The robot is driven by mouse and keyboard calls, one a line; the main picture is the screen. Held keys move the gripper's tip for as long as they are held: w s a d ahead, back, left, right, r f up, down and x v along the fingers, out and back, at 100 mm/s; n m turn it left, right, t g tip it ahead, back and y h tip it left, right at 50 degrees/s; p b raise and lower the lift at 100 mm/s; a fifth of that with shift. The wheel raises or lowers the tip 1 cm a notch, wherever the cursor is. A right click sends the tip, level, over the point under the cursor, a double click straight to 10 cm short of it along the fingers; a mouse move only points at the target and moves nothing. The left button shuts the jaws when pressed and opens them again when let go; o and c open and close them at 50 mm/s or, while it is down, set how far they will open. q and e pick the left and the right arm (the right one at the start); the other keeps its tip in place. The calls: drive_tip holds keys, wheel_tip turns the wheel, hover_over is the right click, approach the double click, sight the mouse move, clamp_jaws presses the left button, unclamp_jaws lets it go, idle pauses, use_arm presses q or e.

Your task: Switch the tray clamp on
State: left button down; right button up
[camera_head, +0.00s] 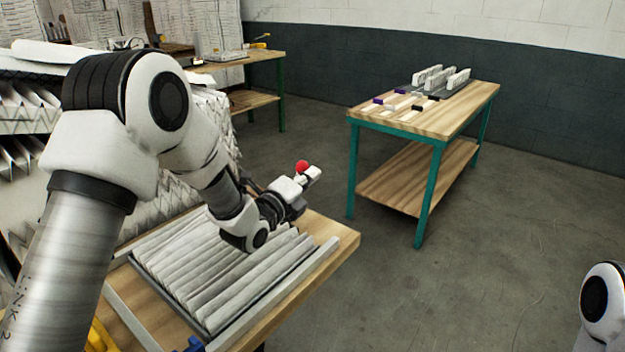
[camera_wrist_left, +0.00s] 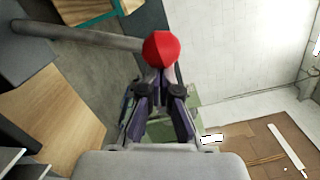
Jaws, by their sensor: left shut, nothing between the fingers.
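The tray clamp shows as a red ball knob (camera_head: 303,166), just above my left gripper (camera_head: 306,179) in the head view. In the left wrist view the red knob (camera_wrist_left: 161,49) sits at the end of a grey rod (camera_wrist_left: 80,36) running off to the left. My left gripper (camera_wrist_left: 160,88) is shut and empty, its fingertips right by the knob; I cannot tell whether they touch it. The tray (camera_head: 318,262) holds a pleated white filter (camera_head: 215,265) below my arm. The clamp's base is hidden. My right gripper is out of view.
The tray rests on a wooden bench (camera_head: 343,238). A second bench (camera_head: 455,112) with green legs stands at the back right, carrying small blocks and white upright parts. Another bench (camera_head: 262,55) is behind. Large pleated filters (camera_head: 25,105) are stacked at left. Open floor lies at right.

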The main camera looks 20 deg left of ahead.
use_arm(q)
drive_tip(key=w+a+r+n, duration=0.1)
drive_tip(key=w+a+n, duration=0.1)
drive_tip(key=a+n, duration=0.3)
drive_tip(key=w+a+r+n+g+p, duration=0.1)
drive_tip(key=w+a+n, duration=0.1)
drive_tip(key=a+n, duration=0.4)
drive_tip(key=shift+w+a+r+p, duration=0.15)
drive_tip(key=shift+w+a+p, duration=0.15)
drive_tip(key=shift+a, duration=0.55)
drive_tip(key=shift+r, duration=0.1)
